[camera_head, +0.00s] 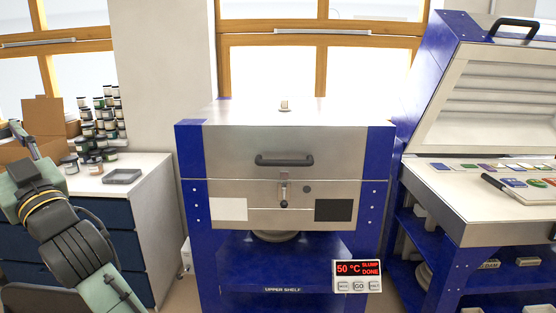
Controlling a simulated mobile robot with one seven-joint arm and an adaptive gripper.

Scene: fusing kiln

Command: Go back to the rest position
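My arm stands at the left edge of the head view, bent, in front of the dark blue drawer cabinet. The controller (357,276) reads 50 °C, SLUMP, DONE.
The white-topped cabinet (138,180) holds several jars (104,120), a grey tray (122,177) and an open cardboard box (45,117). At right, a blue-legged bench (470,205) carries coloured glass pieces under a raised steel lid (490,100). A narrow floor gap separates cabinet and kiln.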

